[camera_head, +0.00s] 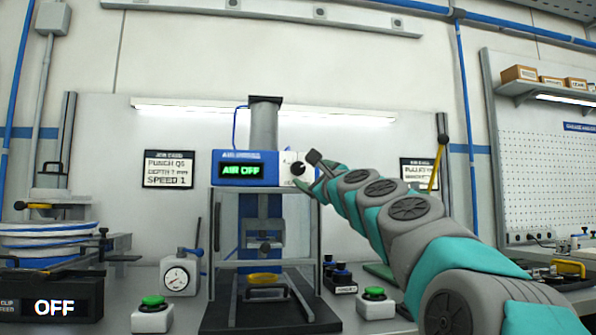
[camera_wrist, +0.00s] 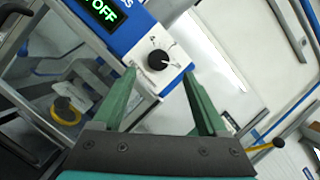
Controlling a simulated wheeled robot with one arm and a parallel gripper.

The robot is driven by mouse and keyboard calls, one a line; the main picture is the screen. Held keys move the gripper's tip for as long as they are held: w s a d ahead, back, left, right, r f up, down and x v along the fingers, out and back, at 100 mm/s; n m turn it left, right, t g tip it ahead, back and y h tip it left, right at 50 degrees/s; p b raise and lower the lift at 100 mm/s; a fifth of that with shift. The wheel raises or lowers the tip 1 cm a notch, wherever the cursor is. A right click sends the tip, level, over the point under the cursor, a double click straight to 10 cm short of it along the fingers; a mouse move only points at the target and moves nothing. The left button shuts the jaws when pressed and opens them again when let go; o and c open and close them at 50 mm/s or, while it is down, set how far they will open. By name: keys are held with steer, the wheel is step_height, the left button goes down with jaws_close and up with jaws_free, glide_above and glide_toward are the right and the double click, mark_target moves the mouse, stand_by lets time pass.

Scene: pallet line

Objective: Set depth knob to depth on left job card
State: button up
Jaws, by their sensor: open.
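The left job card (camera_head: 168,169) hangs on the wall panel left of the press; it reads "PUNCH Q5", "DEPTH 7 MM" and "SPEED 1", the first two lines a little blurred. A black round knob (camera_wrist: 158,59) with a white pointer sits on a white plate on the blue press head; it also shows in the head view (camera_head: 298,168). The scale marks around it are too small to read. My gripper (camera_wrist: 158,88) is open and empty, its green fingers pointing toward the knob plate, apart from the knob. In the head view my gripper (camera_head: 314,170) is beside the knob.
The press display (camera_head: 241,170) reads "AIR OFF". The press frame (camera_head: 215,230) stands below. Green buttons (camera_head: 153,300) and (camera_head: 375,294) flank the base, and a dial gauge (camera_head: 177,278) stands left.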

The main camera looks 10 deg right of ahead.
mark_target(299, 169)
steer(key=p+x, duration=0.1)
steer(key=x, duration=0.3)
steer(key=shift+w+a+f, duration=0.1)
steer(key=shift+w, duration=0.1)
steer(key=shift+w+r+p, duration=0.3)
steer(key=shift+w, duration=0.2)
steer(key=shift+w+a, duration=0.15)
steer(key=shift+w, duration=0.2)
steer(key=shift+c, duration=0.4)
jaws_close()
